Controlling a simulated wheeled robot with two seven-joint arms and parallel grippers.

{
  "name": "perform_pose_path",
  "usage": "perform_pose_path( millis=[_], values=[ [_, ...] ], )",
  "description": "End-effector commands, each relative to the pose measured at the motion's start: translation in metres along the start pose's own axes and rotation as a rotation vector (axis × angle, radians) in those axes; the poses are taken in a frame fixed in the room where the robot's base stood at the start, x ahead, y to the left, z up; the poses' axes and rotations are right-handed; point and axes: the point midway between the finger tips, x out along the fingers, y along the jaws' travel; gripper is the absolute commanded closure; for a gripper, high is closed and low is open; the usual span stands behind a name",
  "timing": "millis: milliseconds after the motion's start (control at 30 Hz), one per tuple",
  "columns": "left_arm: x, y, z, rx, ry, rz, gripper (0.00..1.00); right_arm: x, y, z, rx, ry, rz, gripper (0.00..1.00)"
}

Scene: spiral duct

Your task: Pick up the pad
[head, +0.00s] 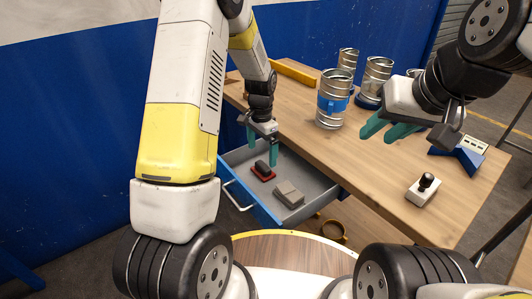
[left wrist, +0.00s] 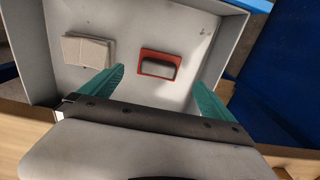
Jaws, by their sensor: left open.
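The open drawer (head: 312,178) holds two small items. My left gripper (head: 262,150) is open and empty, pointing down over the drawer. In the left wrist view, the red-based block (left wrist: 158,66) lies ahead between the fingertips, and the grey pad (left wrist: 86,50) lies to the left, outside the fingers. Neither item is touched as far as I can see. My right gripper (head: 384,134) has its fingers apart and empty above the tabletop.
The wooden bench (head: 300,108) carries several metal duct pieces, one with a blue band (head: 333,100). A white block with a black knob (head: 424,190) and a blue angled piece (head: 462,157) are at right.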

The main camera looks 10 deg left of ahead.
Motion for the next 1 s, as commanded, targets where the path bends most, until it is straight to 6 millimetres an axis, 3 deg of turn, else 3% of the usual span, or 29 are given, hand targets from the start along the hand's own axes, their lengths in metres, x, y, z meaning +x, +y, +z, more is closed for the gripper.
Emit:
perform_pose_path(
  millis=[500,800,833,1000],
  values=[
    [0.067,0.002,-0.002,-0.001,-0.001,0.001,0.00,0.000,0.000,0.000,0.000,0.000,0.000,0.65],
    [0.073,0.001,-0.003,-0.002,0.001,0.000,0.00,0.000,0.000,0.000,0.000,0.000,0.000,0.65],
    [0.073,0.002,-0.003,-0.002,0.001,0.000,0.02,0.000,0.000,0.000,0.000,0.000,0.000,0.65],
    [0.073,0.002,-0.003,-0.002,0.001,0.000,0.35,0.000,0.000,0.000,0.000,0.000,0.000,0.65]
  ],
)
